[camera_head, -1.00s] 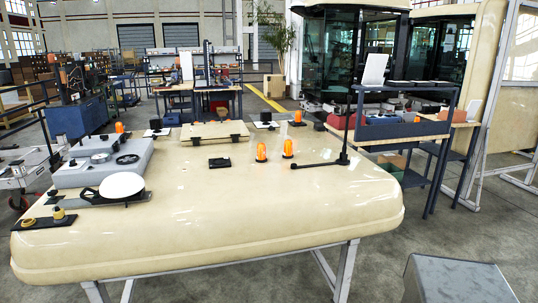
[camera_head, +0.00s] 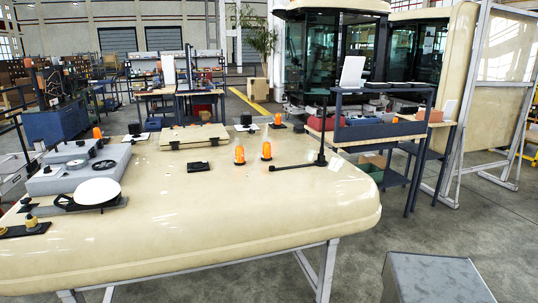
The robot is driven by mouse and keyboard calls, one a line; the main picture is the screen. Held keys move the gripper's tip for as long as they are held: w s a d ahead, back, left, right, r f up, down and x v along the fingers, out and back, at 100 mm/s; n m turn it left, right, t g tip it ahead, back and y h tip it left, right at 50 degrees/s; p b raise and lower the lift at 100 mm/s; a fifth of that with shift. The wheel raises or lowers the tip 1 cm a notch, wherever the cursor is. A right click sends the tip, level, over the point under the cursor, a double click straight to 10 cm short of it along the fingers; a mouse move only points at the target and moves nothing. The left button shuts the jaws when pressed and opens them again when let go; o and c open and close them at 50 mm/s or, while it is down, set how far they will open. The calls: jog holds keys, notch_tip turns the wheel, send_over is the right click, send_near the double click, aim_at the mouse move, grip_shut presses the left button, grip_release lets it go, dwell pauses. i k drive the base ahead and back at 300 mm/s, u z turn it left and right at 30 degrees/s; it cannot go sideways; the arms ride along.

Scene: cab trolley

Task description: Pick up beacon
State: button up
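Two orange beacons stand upright close together on the cream cab roof panel (camera_head: 250,220), right of its middle: the left beacon (camera_head: 239,155) and the right beacon (camera_head: 266,151). Another orange beacon (camera_head: 278,120) stands at the back edge of the panel. A further orange beacon (camera_head: 97,133) shows at the back left. My gripper is not in view.
A black arm on a post (camera_head: 318,160) stands right of the beacons. A small black part (camera_head: 198,167), a flat cream box (camera_head: 193,136), a grey unit (camera_head: 75,165) and a white dome (camera_head: 97,190) sit leftward. A blue-grey trolley (camera_head: 385,130) stands right. The panel's front is bare.

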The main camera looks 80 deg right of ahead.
aim_at(267, 155)
jog(key=u, duration=0.05)
jog(key=k, duration=1.6)
jog(key=z, duration=1.25)
jog(key=i, duration=0.4)
jog(key=z, duration=0.05)
